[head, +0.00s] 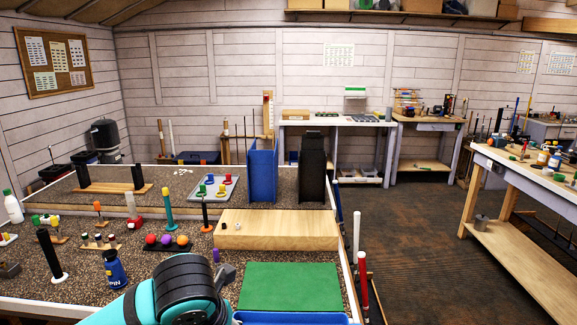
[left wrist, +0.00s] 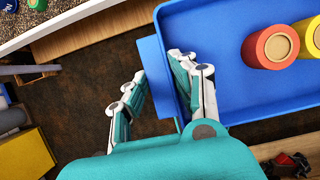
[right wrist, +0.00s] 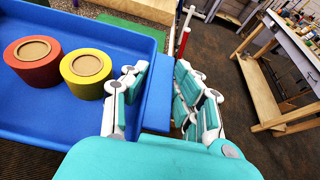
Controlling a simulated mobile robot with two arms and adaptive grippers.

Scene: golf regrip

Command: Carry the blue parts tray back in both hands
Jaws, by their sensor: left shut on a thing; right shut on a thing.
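The blue parts tray (left wrist: 215,65) spans both wrist views, and its near part shows in the right wrist view (right wrist: 110,45). In the head view only a strip of it (head: 290,319) shows at the bottom edge. A red roll (right wrist: 33,75) and a yellow roll (right wrist: 87,88), both with tan tops, stand upright inside it. My left gripper (left wrist: 158,72) is shut on the tray's end lug, one finger on each side. My right gripper (right wrist: 160,80) is shut on the opposite end lug. The head view does not show either gripper's fingers.
A workbench (head: 75,290) with pegs, balls, a wooden block (head: 276,229) and a green mat (head: 291,288) lies ahead. A second bench (head: 530,165) stands at right. Dark floor (head: 420,240) between them is open. White and red poles (head: 364,290) stand by the bench edge.

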